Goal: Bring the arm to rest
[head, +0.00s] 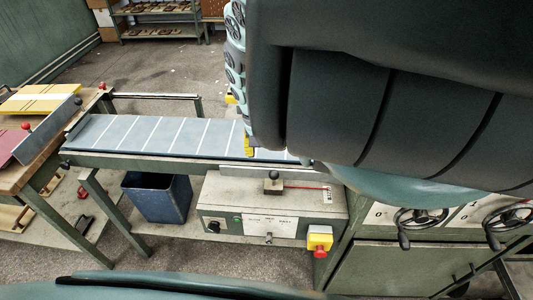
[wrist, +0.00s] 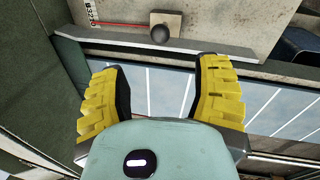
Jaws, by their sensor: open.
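My gripper (wrist: 160,95) shows in the wrist view with two yellow ribbed fingers spread wide apart. It is open and nothing is between the fingers. Below it in that view is the feeder's grey bed with white cross lines (wrist: 160,88). In the head view my arm fills the upper right and hides most of the gripper; only bits of yellow show at the arm's left edge, over the right end of the lined bed (head: 150,133).
Handwheels (head: 420,222) are at the right. A blue bin (head: 158,196) stands below; a wooden table (head: 38,170) is left.

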